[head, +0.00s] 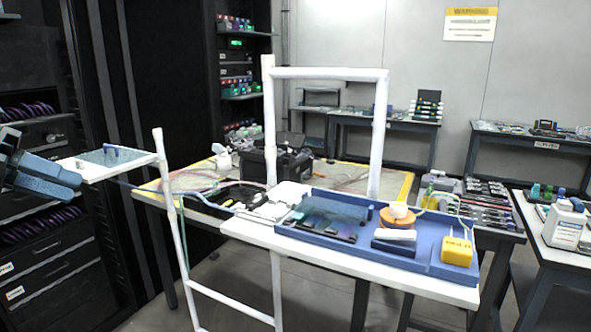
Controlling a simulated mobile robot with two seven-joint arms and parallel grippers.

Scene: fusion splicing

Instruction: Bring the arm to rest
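My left gripper (62,178) comes in at the left edge, dark blue-grey, its fingers pointing right. It is beside the left end of a small white shelf (146,161). The fingers look close together, but the angle hides whether there is a gap, and I see nothing held between them. My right gripper and arm are out of view.
The shelf bears a teal pad (103,157). A white frame (272,120) stands by a white worktop (456,292) with a blue tray (437,215), which holds an orange spool (398,219) and yellow box (457,251). A black rack (120,80) stands behind my gripper.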

